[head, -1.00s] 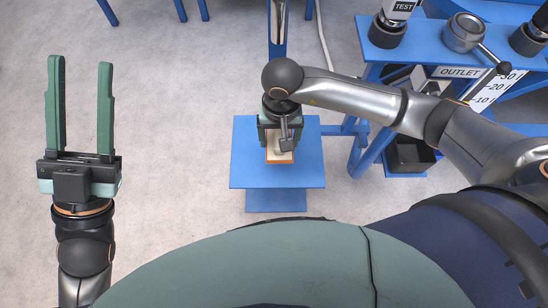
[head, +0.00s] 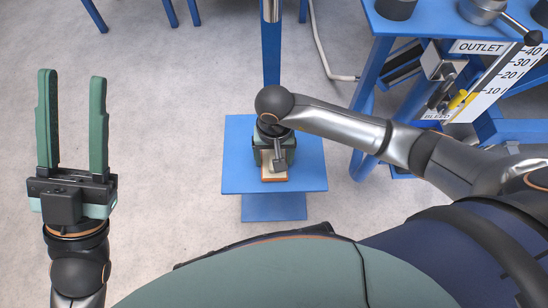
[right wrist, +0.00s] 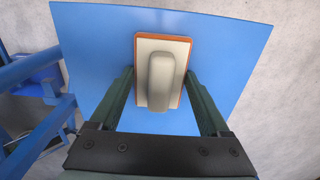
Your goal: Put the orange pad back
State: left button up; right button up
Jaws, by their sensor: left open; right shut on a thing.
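The orange pad (head: 274,178) has an orange edge, a cream plate and a raised grey-beige handle. It is over the blue stand top (head: 310,165), and also shows whole in the right wrist view (right wrist: 180,52). My right gripper (head: 272,160) points down over it. In the right wrist view, the right gripper's fingers (right wrist: 160,85) are at both sides of the pad, shut on it. I cannot tell whether the pad rests on the stand or is held just above it. My left gripper (head: 72,115) is open and empty over the floor at the left.
A blue post (head: 271,50) stands right behind the stand. At the right is a blue frame with an OUTLET label (head: 480,47), a level scale (head: 500,80) and a yellow valve handle (head: 462,100). A pale cable (head: 325,55) lies on the floor. The left floor is clear.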

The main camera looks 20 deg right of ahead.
jog(key=shift+f, duration=0.1)
jog(key=o, duration=1)
jog(key=shift+r, duration=0.2)
